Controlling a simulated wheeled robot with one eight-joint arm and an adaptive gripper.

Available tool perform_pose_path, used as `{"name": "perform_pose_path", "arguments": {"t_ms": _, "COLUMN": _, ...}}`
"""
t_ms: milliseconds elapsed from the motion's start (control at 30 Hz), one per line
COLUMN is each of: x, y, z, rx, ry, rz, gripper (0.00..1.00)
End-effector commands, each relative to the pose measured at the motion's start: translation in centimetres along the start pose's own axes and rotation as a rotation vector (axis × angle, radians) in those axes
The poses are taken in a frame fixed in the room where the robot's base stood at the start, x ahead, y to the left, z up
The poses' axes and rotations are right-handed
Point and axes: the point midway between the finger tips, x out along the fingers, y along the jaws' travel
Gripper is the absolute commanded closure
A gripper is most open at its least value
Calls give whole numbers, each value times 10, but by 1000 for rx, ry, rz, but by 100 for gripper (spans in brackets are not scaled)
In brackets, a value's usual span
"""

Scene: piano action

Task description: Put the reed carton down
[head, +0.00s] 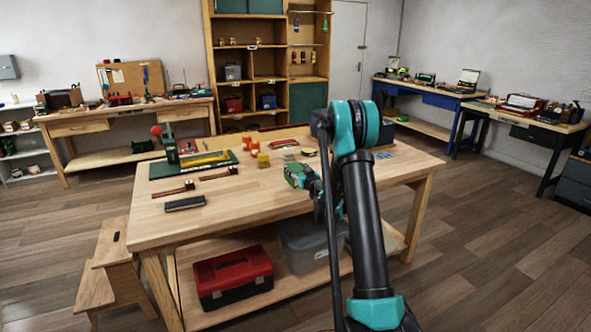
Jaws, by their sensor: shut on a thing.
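My gripper (309,181) is over the right half of the wooden workbench (240,205), partly hidden behind my own arm. It is shut on a small green box with pale markings, which looks like the reed carton (296,174). The carton shows at the left of the gripper. I cannot tell whether its underside touches the bench top or hangs just above it.
Dark-tipped wooden pieces (173,190) and a dark block (185,203) lie on the left of the bench. A green mat (160,171), yellow blocks (263,160) and small packets (289,153) are farther back. Bare wood lies in front of the carton.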

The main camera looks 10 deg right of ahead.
Motion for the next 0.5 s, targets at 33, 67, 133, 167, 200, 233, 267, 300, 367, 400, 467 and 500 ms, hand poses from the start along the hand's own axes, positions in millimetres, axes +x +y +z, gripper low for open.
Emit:
{"name": "perform_pose_path", "arguments": {"t_ms": 33, "x": 0, "y": 0, "z": 2, "rx": 0, "ry": 0, "rz": 0, "gripper": 89}}
{"name": "perform_pose_path", "arguments": {"t_ms": 67, "x": 0, "y": 0, "z": 2, "rx": 0, "ry": 0, "rz": 0, "gripper": 89}}
{"name": "perform_pose_path", "arguments": {"t_ms": 133, "x": 0, "y": 0, "z": 4, "rx": 0, "ry": 0, "rz": 0, "gripper": 89}}
{"name": "perform_pose_path", "arguments": {"t_ms": 167, "x": 0, "y": 0, "z": 5, "rx": 0, "ry": 0, "rz": 0, "gripper": 89}}
{"name": "perform_pose_path", "arguments": {"t_ms": 200, "x": 0, "y": 0, "z": 6, "rx": 0, "ry": 0, "rz": 0, "gripper": 89}}
{"name": "perform_pose_path", "arguments": {"t_ms": 233, "x": 0, "y": 0, "z": 7, "rx": 0, "ry": 0, "rz": 0, "gripper": 89}}
{"name": "perform_pose_path", "arguments": {"t_ms": 267, "x": 0, "y": 0, "z": 8, "rx": 0, "ry": 0, "rz": 0, "gripper": 89}}
{"name": "perform_pose_path", "arguments": {"t_ms": 300, "x": 0, "y": 0, "z": 9, "rx": 0, "ry": 0, "rz": 0, "gripper": 89}}
{"name": "perform_pose_path", "arguments": {"t_ms": 367, "x": 0, "y": 0, "z": 10, "rx": 0, "ry": 0, "rz": 0, "gripper": 89}}
{"name": "perform_pose_path", "arguments": {"t_ms": 400, "x": 0, "y": 0, "z": 11, "rx": 0, "ry": 0, "rz": 0, "gripper": 89}}
{"name": "perform_pose_path", "arguments": {"t_ms": 467, "x": 0, "y": 0, "z": 11, "rx": 0, "ry": 0, "rz": 0, "gripper": 89}}
{"name": "perform_pose_path", "arguments": {"t_ms": 500, "x": 0, "y": 0, "z": 11, "rx": 0, "ry": 0, "rz": 0, "gripper": 41}}
